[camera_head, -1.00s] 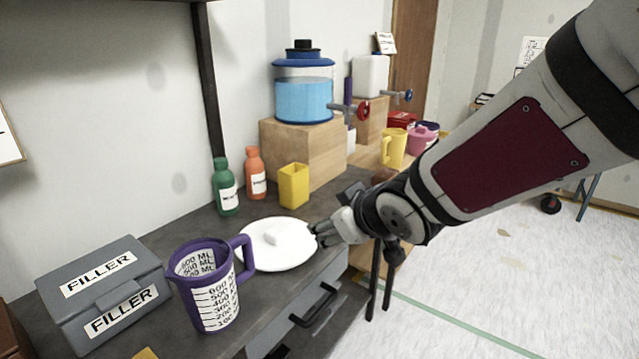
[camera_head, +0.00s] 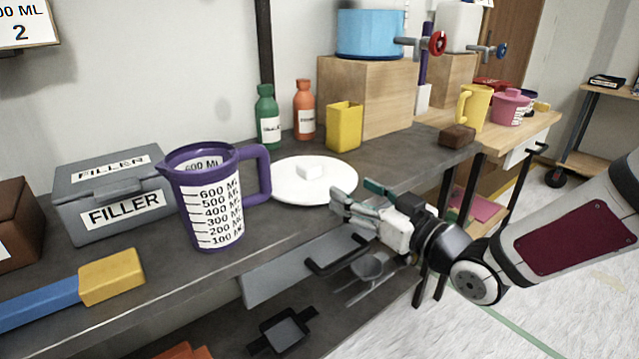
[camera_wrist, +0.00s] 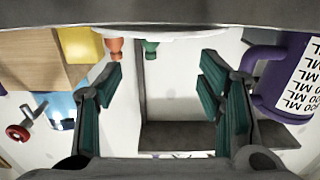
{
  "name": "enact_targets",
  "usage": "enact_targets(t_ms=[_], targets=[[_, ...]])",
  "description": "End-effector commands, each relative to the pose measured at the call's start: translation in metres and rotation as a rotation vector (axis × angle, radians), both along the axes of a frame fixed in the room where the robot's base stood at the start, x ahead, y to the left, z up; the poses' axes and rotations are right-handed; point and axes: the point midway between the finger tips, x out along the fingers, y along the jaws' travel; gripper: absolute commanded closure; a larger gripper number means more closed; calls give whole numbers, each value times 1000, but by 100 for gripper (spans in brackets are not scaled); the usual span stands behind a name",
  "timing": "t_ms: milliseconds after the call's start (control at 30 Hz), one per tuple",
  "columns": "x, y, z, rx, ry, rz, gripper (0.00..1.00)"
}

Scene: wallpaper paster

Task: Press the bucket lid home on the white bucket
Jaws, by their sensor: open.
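The bucket lid (camera_head: 290,190), a white round disc with a small raised block-like knob, lies flat on the dark counter behind the purple measuring jug. I cannot make out a white bucket under it or elsewhere. My gripper (camera_head: 356,197) is open and empty at the lid's front right edge, above the counter's front edge. Whether a finger touches the lid I cannot tell. In the wrist view, my gripper's fingers (camera_wrist: 168,95) are spread wide, and the white rim of the lid (camera_wrist: 155,33) shows edge-on at the top, beyond them.
The purple jug (camera_head: 215,205) stands left of the lid, its handle close to it. A drawer handle (camera_head: 338,252) sticks out below the counter edge.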

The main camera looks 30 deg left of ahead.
Motion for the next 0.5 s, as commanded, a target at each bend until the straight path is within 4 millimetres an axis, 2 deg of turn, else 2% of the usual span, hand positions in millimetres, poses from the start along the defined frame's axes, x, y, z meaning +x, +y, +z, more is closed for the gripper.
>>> enact_targets(t_ms=[33,200,500], targets=[[3,11,-2,1,1,2,38],[16,38,-2,-1,0,0,38],[25,59,-1,-1,2,-2,38]])
